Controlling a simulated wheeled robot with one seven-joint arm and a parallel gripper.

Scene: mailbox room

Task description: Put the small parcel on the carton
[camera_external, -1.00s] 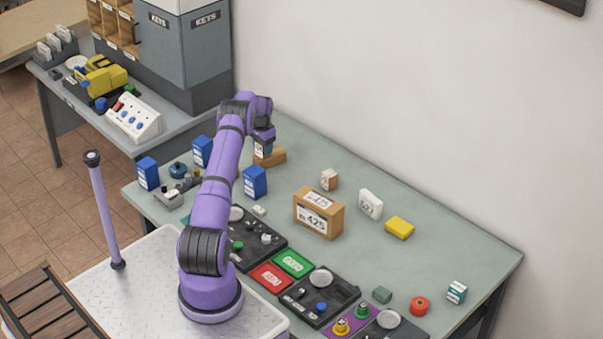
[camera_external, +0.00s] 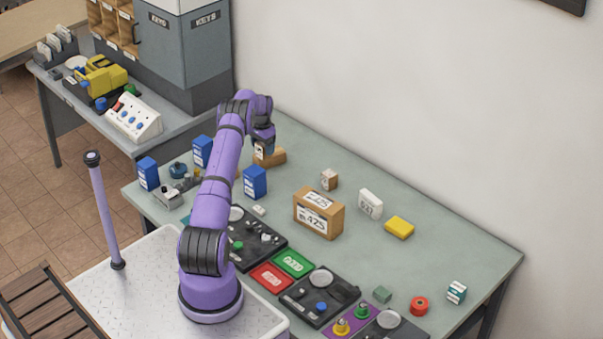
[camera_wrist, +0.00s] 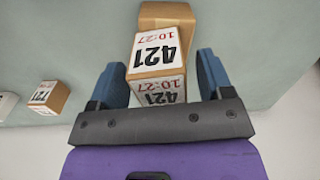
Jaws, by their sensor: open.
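The small parcel (camera_wrist: 158,55), a tan box with white 421 labels, lies between the two blue fingers of my open gripper (camera_wrist: 161,66). In the external view, the parcel (camera_external: 260,152) is at the back left of the table, just under my gripper (camera_external: 264,147). A plain low brown box (camera_external: 274,158) is under or right against it; the wrist view shows that brown box (camera_wrist: 166,14) beyond the parcel. I cannot tell whether the parcel rests fully on it. A larger brown carton (camera_external: 318,215) labelled 425 stands mid-table.
Another small labelled box (camera_external: 329,180), a white box (camera_external: 370,204) and a yellow block (camera_external: 399,227) stand along the back. Blue boxes (camera_external: 255,182) stand near my arm. Dark trays (camera_external: 320,297) line the front edge. The right rear of the table is clear.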

